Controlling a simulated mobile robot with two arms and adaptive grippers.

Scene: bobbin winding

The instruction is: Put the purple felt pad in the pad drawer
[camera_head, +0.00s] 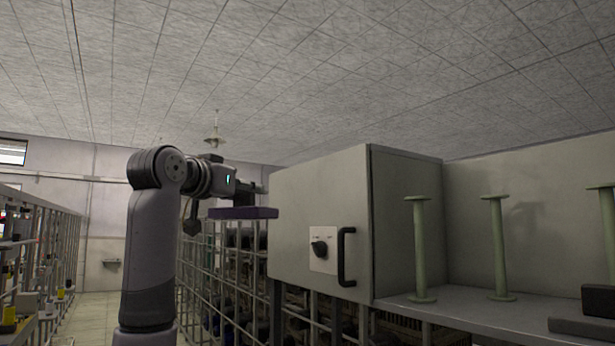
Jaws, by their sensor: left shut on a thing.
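The purple felt pad (244,213) is a flat dark purple slab held level in the air near the middle of the head view. My left gripper (250,196) is shut on it from above and left, with the fingers partly hidden. The pad is just left of a grey cabinet (318,205) and appears close to its left edge; I cannot tell the gap in depth. No open drawer shows, and I cannot tell which part is the pad drawer. My right gripper is not in view.
The cabinet front has a black handle (346,257) and a dark knob (319,248). Several green bobbins (421,250) stand on a grey shelf (450,306) to its right. Metal racks (235,285) fill the space below. An aisle floor (105,310) is open at left.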

